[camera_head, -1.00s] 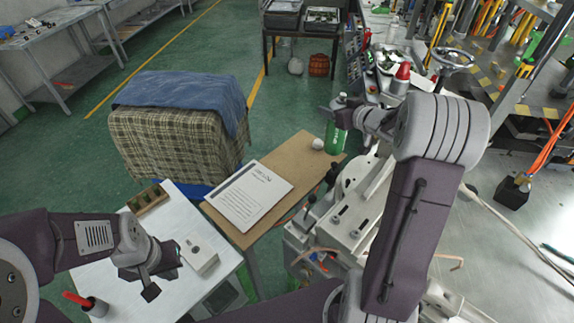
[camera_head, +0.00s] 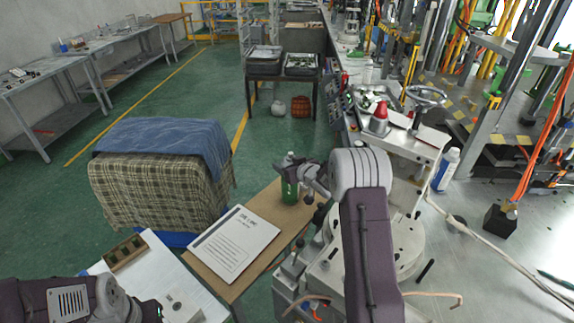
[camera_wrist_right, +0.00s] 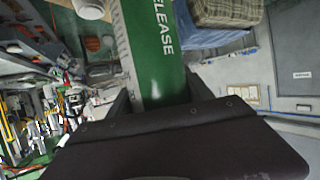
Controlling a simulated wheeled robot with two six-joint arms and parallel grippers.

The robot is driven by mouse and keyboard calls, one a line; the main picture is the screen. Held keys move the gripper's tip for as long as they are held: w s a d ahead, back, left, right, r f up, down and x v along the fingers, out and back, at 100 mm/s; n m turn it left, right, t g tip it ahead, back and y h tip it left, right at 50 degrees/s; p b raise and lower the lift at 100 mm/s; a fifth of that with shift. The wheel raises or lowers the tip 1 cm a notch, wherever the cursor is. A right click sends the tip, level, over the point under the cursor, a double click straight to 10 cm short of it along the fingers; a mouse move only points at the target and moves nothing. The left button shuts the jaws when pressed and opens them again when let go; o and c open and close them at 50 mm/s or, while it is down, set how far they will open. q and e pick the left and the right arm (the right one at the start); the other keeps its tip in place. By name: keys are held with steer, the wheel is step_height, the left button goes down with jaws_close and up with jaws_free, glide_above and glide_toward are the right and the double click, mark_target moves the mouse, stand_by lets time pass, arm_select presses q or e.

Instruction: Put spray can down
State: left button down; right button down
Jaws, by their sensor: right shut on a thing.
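The green spray can (camera_head: 289,188) is upright over the far end of the brown board, in the head view. My right gripper (camera_head: 305,176) is shut on it from the right side. I cannot tell whether its base touches the board. In the right wrist view the can (camera_wrist_right: 152,45) shows white "RELEASE" lettering and stands between my right gripper's fingers (camera_wrist_right: 158,100). My left gripper (camera_head: 152,311) is at the bottom left, beside the white table; its fingers are mostly cut off by the frame edge.
A printed sheet (camera_head: 234,243) lies on the brown board (camera_head: 262,207). The white table (camera_head: 155,258) holds a wooden box (camera_head: 124,252) and a light block (camera_head: 180,309). A cloth-covered stack (camera_head: 160,180) stands behind. A machine with a red-topped container (camera_head: 379,117) stands right.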

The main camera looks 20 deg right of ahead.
steer(key=shift+r, duration=0.15)
steer(key=shift+s, duration=0.1)
steer(key=shift+c, duration=2.1)
jaws_free()
steer(key=shift+f, duration=0.2)
steer(key=shift+r, duration=0.35)
steer(key=b+v, duration=0.1)
steer(key=v, duration=1.1)
steer(key=shift+a+f, duration=0.1)
steer(key=shift+f, duration=0.15)
